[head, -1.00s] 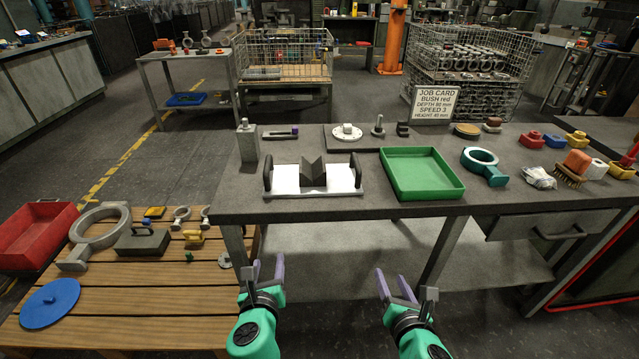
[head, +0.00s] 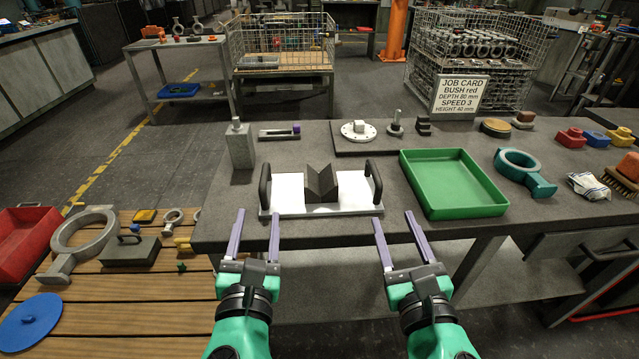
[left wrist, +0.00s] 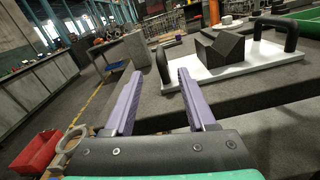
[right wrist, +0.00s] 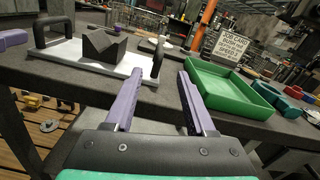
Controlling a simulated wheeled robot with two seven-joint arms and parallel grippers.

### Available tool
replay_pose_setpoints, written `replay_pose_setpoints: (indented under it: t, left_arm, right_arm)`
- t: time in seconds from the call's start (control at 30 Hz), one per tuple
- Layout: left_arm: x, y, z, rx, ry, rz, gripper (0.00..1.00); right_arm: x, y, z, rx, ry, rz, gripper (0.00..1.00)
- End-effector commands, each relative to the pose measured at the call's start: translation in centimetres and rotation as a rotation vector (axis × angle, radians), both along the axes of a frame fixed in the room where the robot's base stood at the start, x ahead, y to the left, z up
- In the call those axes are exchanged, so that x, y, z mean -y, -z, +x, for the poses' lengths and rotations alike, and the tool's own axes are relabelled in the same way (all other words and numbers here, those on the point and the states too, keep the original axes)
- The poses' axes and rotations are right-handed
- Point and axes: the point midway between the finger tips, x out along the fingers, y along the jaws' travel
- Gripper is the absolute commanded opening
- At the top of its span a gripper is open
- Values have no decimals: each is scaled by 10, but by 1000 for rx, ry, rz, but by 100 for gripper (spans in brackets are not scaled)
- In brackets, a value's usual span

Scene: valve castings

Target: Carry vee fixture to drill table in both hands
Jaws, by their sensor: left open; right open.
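The vee fixture is a white plate (head: 286,197) with a dark vee block (head: 321,184) in its middle and a black upright handle at each end, the left handle (head: 265,186) and the right handle (head: 374,181). It sits on the grey bench near its front edge. My left gripper (head: 257,226) is open and empty, just in front of the fixture's left end. My right gripper (head: 394,228) is open and empty, in front of its right end. Both wrist views show the fixture beyond the fingers, touching neither gripper. I cannot make out the drill table for certain.
A green tray (head: 453,209) lies right of the fixture. A grey block (head: 240,147) stands behind its left end, and a flanged disc (head: 359,132) lies behind it. A teal ring casting (head: 525,186) is further right. A slatted wooden table (head: 150,305) with castings stands low at left.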

Motion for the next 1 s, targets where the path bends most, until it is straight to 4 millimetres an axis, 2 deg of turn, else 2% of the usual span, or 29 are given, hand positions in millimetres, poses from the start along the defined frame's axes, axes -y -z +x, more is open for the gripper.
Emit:
replay_pose_setpoints:
  t: [0.13,0.23,0.8,1.0]
  left_arm:
    - [-1,0,6,2,-1,1,56]
    - [-2,0,18,3,-2,1,56]
    - [-14,-1,128,1,-2,-1,56]
    - [-16,0,145,-1,-1,-1,56]
  right_arm:
    - [0,0,6,1,2,0,55]
    - [-2,0,19,3,2,1,55]
    - [-14,-1,128,1,2,2,55]
    - [-16,0,144,-1,0,1,55]
